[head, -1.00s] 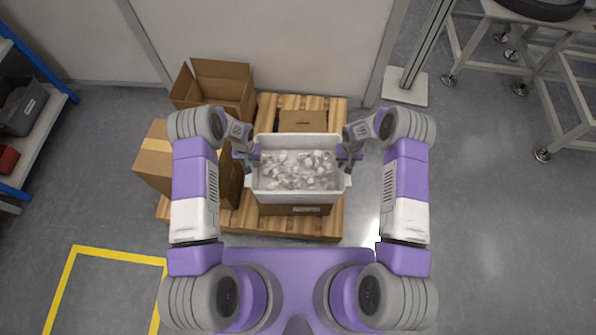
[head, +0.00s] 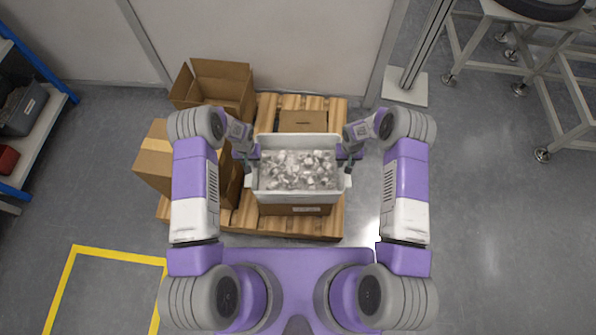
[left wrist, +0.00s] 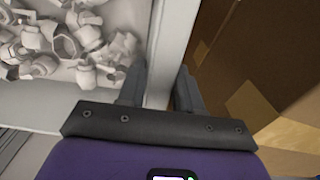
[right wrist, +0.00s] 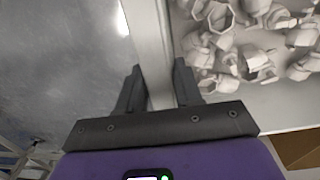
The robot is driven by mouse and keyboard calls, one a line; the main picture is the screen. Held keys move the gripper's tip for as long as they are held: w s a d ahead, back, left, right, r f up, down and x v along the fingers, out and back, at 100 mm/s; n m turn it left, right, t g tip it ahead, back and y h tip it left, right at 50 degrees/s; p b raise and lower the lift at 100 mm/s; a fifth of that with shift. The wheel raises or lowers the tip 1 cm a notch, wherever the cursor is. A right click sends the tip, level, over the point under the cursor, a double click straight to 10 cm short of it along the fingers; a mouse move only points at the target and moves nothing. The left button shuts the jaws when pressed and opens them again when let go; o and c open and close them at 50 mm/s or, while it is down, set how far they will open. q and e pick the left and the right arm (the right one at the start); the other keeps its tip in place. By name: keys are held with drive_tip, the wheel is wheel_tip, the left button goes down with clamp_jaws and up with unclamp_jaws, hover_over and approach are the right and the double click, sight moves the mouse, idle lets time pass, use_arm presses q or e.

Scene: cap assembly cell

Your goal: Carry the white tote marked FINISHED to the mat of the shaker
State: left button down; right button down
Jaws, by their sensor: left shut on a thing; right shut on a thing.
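A white tote (head: 297,196) full of pale caps is in the middle of the head view, above a cardboard box and a wooden pallet. No FINISHED marking is readable. My left gripper (head: 250,160) is shut on the tote's left wall, and the left wrist view shows that wall (left wrist: 168,45) between the fingers. My right gripper (head: 347,160) is shut on the right wall, which shows between the fingers in the right wrist view (right wrist: 148,45). The tote looks level. I see no shaker and cannot make out its mat.
The pallet (head: 245,222) bears a closed carton (head: 152,165) at left, an open carton (head: 215,85) behind and a box (head: 303,121). A wall stands behind. A blue shelf (head: 45,75) is far left, a metal frame (head: 545,90) right. A yellow floor outline (head: 110,253) lies front left.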

use_arm(q)
drive_tip(key=shift+d+r, duration=0.15)
drive_tip(key=shift+d, duration=0.05)
use_arm(e)
drive_tip(key=shift+a+r, duration=0.15)
drive_tip(key=shift+a, duration=0.05)
